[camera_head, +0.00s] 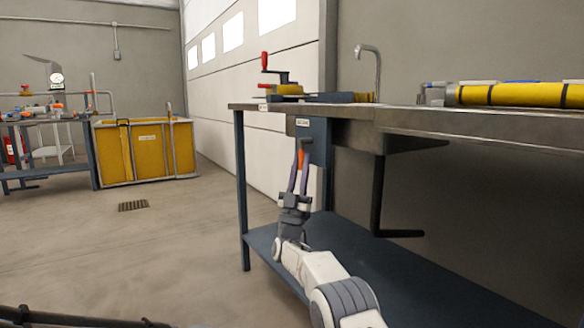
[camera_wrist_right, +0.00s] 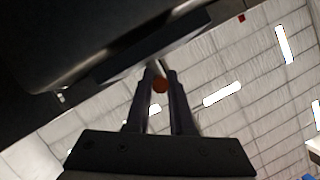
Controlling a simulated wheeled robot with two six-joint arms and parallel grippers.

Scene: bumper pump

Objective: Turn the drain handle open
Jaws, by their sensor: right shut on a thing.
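The drain handle has an orange grip (camera_head: 301,157) and hangs on a pale metal stem below the front edge of the steel bench, by a dark blue panel. My right gripper (camera_head: 300,162) reaches up from below, its two long fingers closed around the orange grip. In the right wrist view the orange grip (camera_wrist_right: 160,84) shows between the fingertips (camera_wrist_right: 161,80), with the dark bench underside above it. The handle hangs roughly straight down. The fingers partly hide it. My left gripper is not in view.
The steel bench (camera_head: 440,122) overhangs the right arm, with a blue lower shelf (camera_head: 400,268) beneath. A sink drain pipe (camera_head: 378,195) hangs to the right. A red-handled device (camera_head: 281,88), a tap (camera_head: 370,60) and yellow cylinder (camera_head: 510,95) are above. Floor at left is clear.

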